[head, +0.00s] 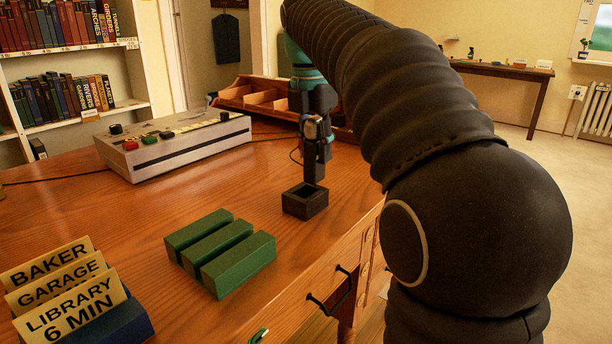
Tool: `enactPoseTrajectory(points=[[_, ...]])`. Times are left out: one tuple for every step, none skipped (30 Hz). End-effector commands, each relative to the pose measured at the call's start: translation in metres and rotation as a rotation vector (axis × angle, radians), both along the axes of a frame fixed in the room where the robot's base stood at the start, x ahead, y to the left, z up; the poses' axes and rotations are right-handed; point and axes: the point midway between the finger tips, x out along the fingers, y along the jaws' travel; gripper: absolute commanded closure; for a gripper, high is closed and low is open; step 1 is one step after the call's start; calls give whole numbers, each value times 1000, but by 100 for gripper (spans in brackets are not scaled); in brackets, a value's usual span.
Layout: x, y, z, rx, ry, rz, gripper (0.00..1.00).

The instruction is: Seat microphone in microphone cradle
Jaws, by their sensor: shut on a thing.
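The microphone cradle (291,207) is a small dark square open-topped box on the wooden desk, near its right edge. My gripper (316,172) points down just above the cradle, slightly toward its far right side. It is shut on the microphone, which is dark and hard to tell apart from the fingers. I cannot tell whether its lower end is above the cradle's opening or inside it. A thin dark cord curves just left of my gripper.
A grey console (175,146) with knobs stands at the back left of the desk (130,215). Green blocks (238,265) lie in front of the cradle. Lettered cards (70,305) stand front left. A wooden compartment tray (262,98) is behind. Bare desk surrounds the cradle.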

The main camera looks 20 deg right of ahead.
Motion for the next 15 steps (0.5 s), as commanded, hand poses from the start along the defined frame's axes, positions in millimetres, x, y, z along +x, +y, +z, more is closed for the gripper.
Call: enactPoseTrajectory(points=[[2, 7, -5, 0, 0, 4, 100], [3, 10, -6, 0, -1, 2, 100], [4, 12, -8, 0, -1, 1, 100], [5, 14, -9, 0, -1, 0, 100], [5, 15, -10, 0, -1, 0, 100], [5, 17, -11, 0, -1, 0, 100], [5, 17, -13, 0, 0, -1, 100], [5, 17, -16, 0, 0, -1, 100], [5, 17, -21, 0, 1, -2, 100], [5, 17, -26, 0, 1, -2, 100], [5, 17, -30, 0, 1, -2, 100], [5, 17, -36, 0, 2, -2, 100], [5, 17, -40, 0, 1, -2, 100], [5, 17, -44, 0, 1, -2, 100], [5, 17, -47, 0, 1, -2, 100]])
